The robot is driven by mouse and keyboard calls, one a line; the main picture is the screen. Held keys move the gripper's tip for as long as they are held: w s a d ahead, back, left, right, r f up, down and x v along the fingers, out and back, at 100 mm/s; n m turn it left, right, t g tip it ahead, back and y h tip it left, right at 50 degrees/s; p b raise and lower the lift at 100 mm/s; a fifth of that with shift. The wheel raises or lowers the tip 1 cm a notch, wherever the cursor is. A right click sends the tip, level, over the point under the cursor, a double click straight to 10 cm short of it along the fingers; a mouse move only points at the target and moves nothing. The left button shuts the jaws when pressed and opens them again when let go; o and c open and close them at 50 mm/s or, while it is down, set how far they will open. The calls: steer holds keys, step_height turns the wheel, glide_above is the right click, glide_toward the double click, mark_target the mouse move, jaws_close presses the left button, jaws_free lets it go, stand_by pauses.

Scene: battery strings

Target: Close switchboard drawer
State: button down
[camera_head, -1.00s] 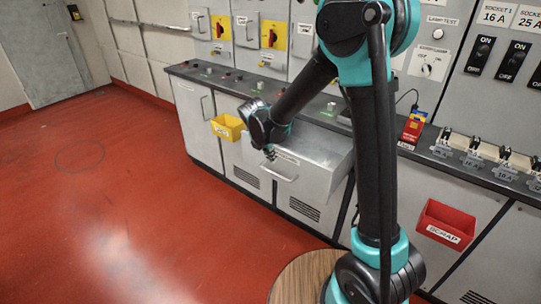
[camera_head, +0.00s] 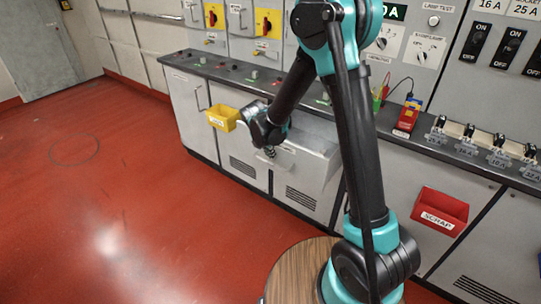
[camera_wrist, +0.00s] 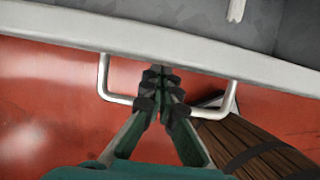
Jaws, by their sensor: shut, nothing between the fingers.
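The grey switchboard drawer (camera_head: 312,150) stands partly out from the cabinet under the worktop. Its pale front edge (camera_wrist: 60,30) crosses the top of the wrist view, with part of the grey interior behind it. A U-shaped handle (camera_wrist: 103,78) sticks out from the front; the middle of its bar is hidden behind my fingers. My gripper (camera_wrist: 160,72) is shut and empty, its tips at the drawer front between the two handle posts. They look to touch the front, but contact is hard to tell. The head view shows my gripper (camera_head: 270,152) at the handle.
A yellow bin (camera_head: 222,118) hangs on the cabinet just left of my gripper. A red scrap bin (camera_head: 440,211) hangs further right. A red and yellow tester (camera_head: 408,117) is on the worktop (camera_head: 225,75). The red floor (camera_head: 120,190) at left is clear.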

steer(key=w+d, duration=0.7)
steer(key=w, duration=0.3)
steer(key=w+d, duration=0.7)
steer(key=w, duration=0.4)
steer(key=shift+w+d+r, duration=0.1)
